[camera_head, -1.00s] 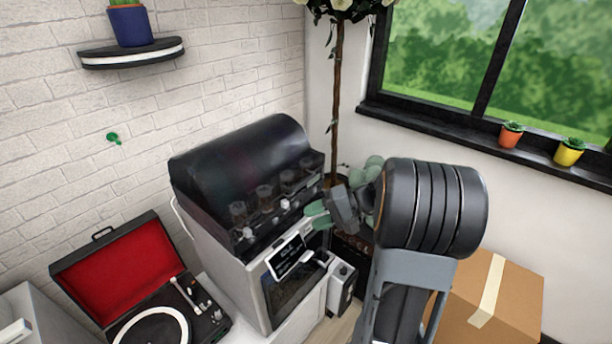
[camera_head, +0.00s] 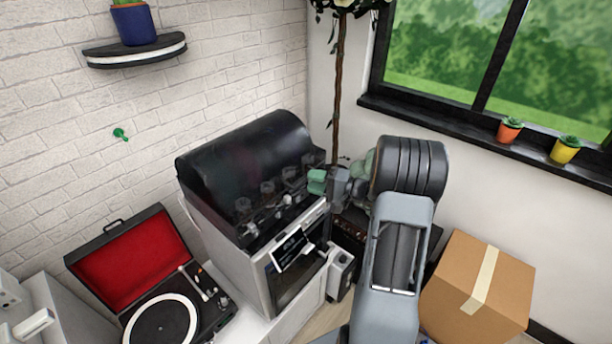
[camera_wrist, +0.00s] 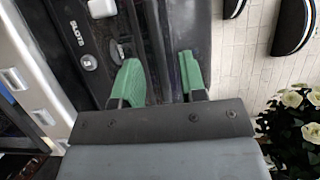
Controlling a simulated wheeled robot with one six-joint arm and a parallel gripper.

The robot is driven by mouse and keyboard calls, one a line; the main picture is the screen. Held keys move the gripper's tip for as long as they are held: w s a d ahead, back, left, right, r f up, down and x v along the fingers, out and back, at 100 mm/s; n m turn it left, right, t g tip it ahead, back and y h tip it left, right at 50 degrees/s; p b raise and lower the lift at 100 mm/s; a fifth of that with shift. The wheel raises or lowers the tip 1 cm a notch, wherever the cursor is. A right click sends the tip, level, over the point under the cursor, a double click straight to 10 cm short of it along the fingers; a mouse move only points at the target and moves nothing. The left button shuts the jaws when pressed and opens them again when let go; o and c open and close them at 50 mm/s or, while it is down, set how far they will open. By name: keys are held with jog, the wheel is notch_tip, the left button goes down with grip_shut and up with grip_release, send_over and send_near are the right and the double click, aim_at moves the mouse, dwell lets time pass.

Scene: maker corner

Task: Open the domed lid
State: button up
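The domed lid (camera_head: 245,160) is a dark, see-through cover, down over the top of a grey and white machine (camera_head: 238,262). Several small cups show dimly through it. My gripper (camera_head: 322,182), with green fingertips, is at the lid's right front corner. In the wrist view my gripper (camera_wrist: 160,78) is open, its two fingers spread apart. A dark ridge of the lid (camera_wrist: 155,45) runs between the fingers, with a panel marked "SLOTS" to the left. I cannot tell whether either finger touches the lid.
A record player (camera_head: 160,310) with an open red-lined cover stands left of the machine. A cardboard box (camera_head: 478,285) is on the floor to the right. A plant with a thin trunk (camera_head: 337,80) stands behind. A wall shelf (camera_head: 135,50) is at upper left.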

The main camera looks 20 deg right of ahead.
aim_at(305, 178)
jog(key=shift+p+x, duration=0.3)
jog(key=shift+x, duration=1.25)
grip_shut()
